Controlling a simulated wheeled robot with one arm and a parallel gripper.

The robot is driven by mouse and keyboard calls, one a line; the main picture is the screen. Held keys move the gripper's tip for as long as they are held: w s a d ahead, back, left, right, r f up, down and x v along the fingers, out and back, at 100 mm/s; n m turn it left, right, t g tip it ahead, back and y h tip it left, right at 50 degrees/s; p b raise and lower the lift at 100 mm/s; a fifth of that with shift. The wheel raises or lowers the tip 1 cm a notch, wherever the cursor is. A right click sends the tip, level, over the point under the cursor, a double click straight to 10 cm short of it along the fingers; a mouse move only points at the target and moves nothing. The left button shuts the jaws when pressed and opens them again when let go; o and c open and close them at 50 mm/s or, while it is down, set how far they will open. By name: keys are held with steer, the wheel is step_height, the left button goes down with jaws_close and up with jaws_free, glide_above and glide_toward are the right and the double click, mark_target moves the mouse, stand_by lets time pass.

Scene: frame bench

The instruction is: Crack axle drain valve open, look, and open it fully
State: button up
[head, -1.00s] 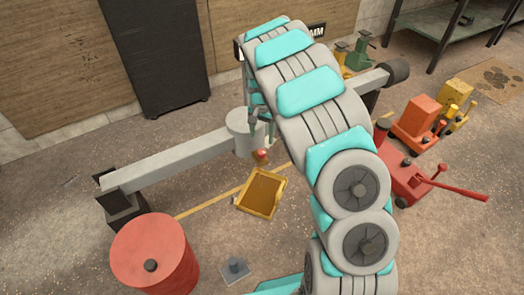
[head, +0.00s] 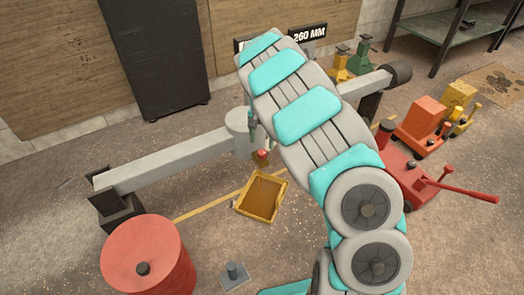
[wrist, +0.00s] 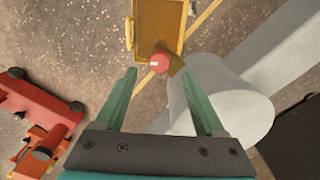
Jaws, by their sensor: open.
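The axle (head: 175,160) is a long grey beam on dark stands, with a rounded housing (head: 239,122) at its middle. The drain valve shows a red knob (head: 262,154) low by the housing. In the wrist view the red knob (wrist: 160,62) lies beyond and between the fingertips, with a brownish part beside it. My gripper (wrist: 153,75) is open and empty, its green fingers either side of the knob's line, the right finger close over the housing. A yellow tray (head: 245,207) with brown inside lies on the floor below the valve. My arm hides part of the axle.
A red drum (head: 147,262) stands front left, with a small grey block (head: 234,276) on the floor nearby. A red jack (head: 410,175) with a long handle, and orange and yellow jacks, stand right. A dark cabinet (head: 155,55) is behind.

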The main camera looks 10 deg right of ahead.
mark_target(262, 152)
step_height(262, 152, down, 5)
steer(key=shift+f, duration=0.1)
jaws_close()
stand_by(0.7)
